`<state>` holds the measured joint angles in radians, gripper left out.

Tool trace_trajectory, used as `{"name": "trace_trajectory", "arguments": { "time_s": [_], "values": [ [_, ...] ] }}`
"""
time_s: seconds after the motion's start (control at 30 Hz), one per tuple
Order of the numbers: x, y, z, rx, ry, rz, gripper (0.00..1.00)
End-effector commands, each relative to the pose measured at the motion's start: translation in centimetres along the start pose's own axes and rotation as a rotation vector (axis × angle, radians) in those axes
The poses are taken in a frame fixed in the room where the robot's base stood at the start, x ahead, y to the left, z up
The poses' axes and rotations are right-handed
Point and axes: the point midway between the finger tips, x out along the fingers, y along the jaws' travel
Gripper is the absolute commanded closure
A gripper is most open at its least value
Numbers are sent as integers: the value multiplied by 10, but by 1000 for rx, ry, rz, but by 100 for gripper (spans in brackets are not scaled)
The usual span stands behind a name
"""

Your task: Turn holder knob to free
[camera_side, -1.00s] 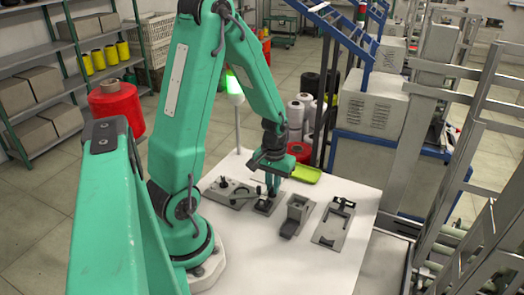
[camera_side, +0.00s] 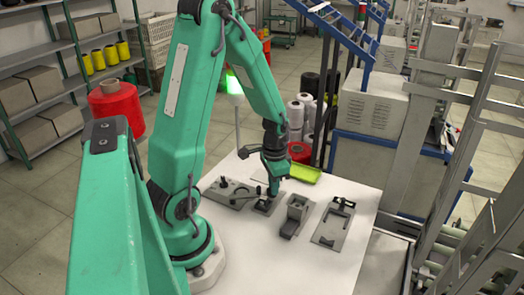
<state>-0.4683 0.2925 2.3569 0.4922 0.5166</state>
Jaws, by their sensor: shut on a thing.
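My gripper (camera_side: 270,193) points down over a small dark holder (camera_side: 264,207) on the white table (camera_side: 320,270). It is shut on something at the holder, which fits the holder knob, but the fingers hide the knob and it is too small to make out. The fingers stand close together, seen nearly edge-on. The holder's dark base plate shows just below the fingertips.
Left of the holder is a grey plate (camera_side: 229,193) with a lever and knobs. To its right stand a grey block fixture (camera_side: 296,216) and a flat plate (camera_side: 333,228). The table's front is clear.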

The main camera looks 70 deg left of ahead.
Motion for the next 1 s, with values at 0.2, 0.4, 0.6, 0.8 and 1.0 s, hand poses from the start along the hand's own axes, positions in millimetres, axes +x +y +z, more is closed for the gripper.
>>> {"name": "trace_trajectory", "arguments": {
  "time_s": [0.2,0.4,0.6,0.8,1.0],
  "values": [
    [-1,1,0,168,0,0,100],
    [-1,1,0,268,0,0,100],
    [-1,1,0,312,0,0,100],
    [-1,1,0,319,0,0,100],
    [-1,1,0,318,0,0,87]
  ]
}}
